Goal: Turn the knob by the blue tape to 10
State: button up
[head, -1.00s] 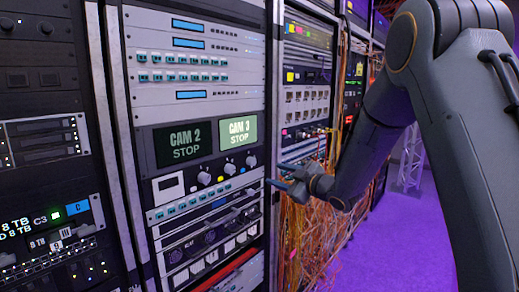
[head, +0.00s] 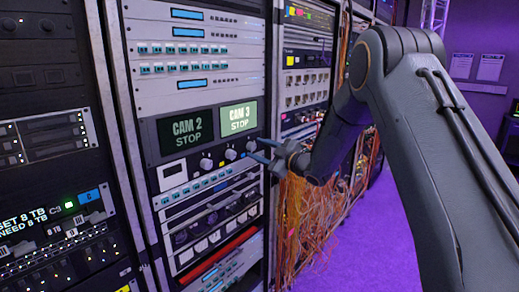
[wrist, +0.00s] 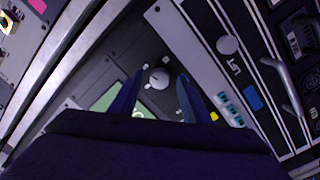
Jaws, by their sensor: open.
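A row of pale round knobs sits on the dark panel below the CAM 2 and CAM 3 screens. In the head view the left knob (head: 206,163), the middle knob (head: 230,154) and the right knob (head: 251,146) show. My gripper (head: 260,150) is open, its blue fingers close to the right knob. In the wrist view a knob (wrist: 159,78) with small white marks around it lies between the open fingertips of my gripper (wrist: 160,88), with gaps on both sides.
In the wrist view a blue patch (wrist: 252,97) and a metal handle (wrist: 287,83) are on a neighbouring panel. Orange cables (head: 305,215) hang right of the rack. The purple floor (head: 385,240) is open at right.

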jog(key=c, duration=1)
jog(key=shift+c, duration=0.2)
jog(key=shift+m, duration=0.3)
jog(key=m, duration=0.6)
jog(key=shift+m+g, duration=0.3)
jog(key=shift+m, duration=0.1)
jog(key=m+p, duration=0.1)
jog(key=m, duration=0.3)
jog(key=shift+m+g+p, duration=0.3)
jog(key=shift+m+p, duration=0.3)
jog(key=shift+m, duration=0.9)
